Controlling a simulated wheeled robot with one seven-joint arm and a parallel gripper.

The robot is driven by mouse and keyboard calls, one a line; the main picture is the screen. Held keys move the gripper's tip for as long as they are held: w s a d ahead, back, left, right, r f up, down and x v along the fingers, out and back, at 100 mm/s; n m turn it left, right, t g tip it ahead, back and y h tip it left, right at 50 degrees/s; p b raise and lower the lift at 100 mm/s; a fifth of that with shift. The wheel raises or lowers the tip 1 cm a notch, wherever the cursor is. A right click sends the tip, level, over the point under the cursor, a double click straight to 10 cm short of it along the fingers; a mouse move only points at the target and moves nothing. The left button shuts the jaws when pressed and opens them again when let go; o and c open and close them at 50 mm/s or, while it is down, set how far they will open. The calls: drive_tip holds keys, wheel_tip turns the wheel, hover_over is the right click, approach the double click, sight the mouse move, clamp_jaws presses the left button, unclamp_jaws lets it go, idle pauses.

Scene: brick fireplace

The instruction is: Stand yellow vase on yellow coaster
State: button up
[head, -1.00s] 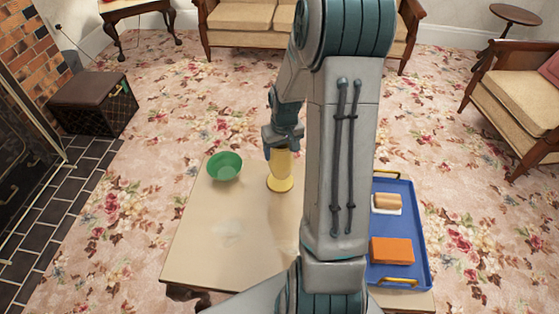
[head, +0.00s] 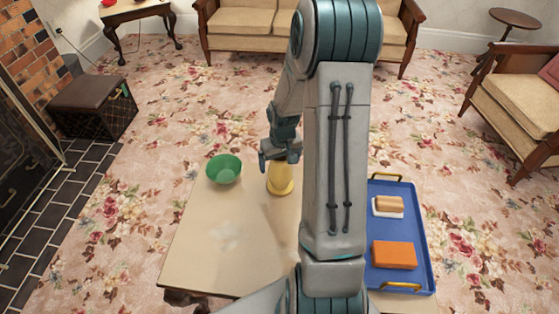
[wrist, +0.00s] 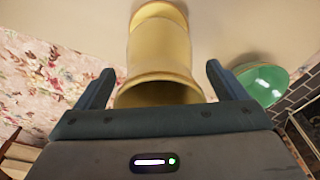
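The yellow vase (head: 280,175) stands upright near the far edge of the low table, to the right of the green bowl. In the wrist view the vase (wrist: 160,50) has its open mouth toward me. A yellow rim wider than the vase's body shows at its base (wrist: 158,10); it appears to be the yellow coaster (head: 280,190) under the vase, though the two are hard to tell apart. My gripper (head: 279,158) is open above the vase's top. In the wrist view its fingers (wrist: 160,72) are spread on either side of the mouth, with gaps.
The green bowl (head: 224,168) sits close to the left of the vase. A blue tray (head: 408,222) with an orange block (head: 394,255) and a bread-like item on a white dish (head: 388,206) is at the right. The table's (head: 215,255) near left part is clear.

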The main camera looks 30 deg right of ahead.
drive_tip(key=r+p, duration=0.1)
drive_tip(key=r, duration=0.2)
drive_tip(key=s+r+p, duration=0.1)
drive_tip(key=r, duration=0.3)
drive_tip(key=r+p, duration=0.1)
drive_tip(key=r, duration=0.3)
drive_tip(key=shift+s+r, duration=0.1)
drive_tip(key=shift+s, duration=0.05)
drive_tip(key=shift+s+a+r, duration=0.15)
drive_tip(key=shift+a+r, duration=0.05)
drive_tip(key=shift+r, duration=0.45)
drive_tip(key=s+a+r, duration=0.5)
drive_tip(key=s+a, duration=0.1)
drive_tip(key=s, duration=0.2)
drive_tip(key=s+a+r+n, duration=0.1)
drive_tip(key=s+a+r, duration=0.4)
drive_tip(key=s+a, duration=0.2)
drive_tip(key=shift+s+a, duration=0.15)
drive_tip(key=shift+s, duration=1)
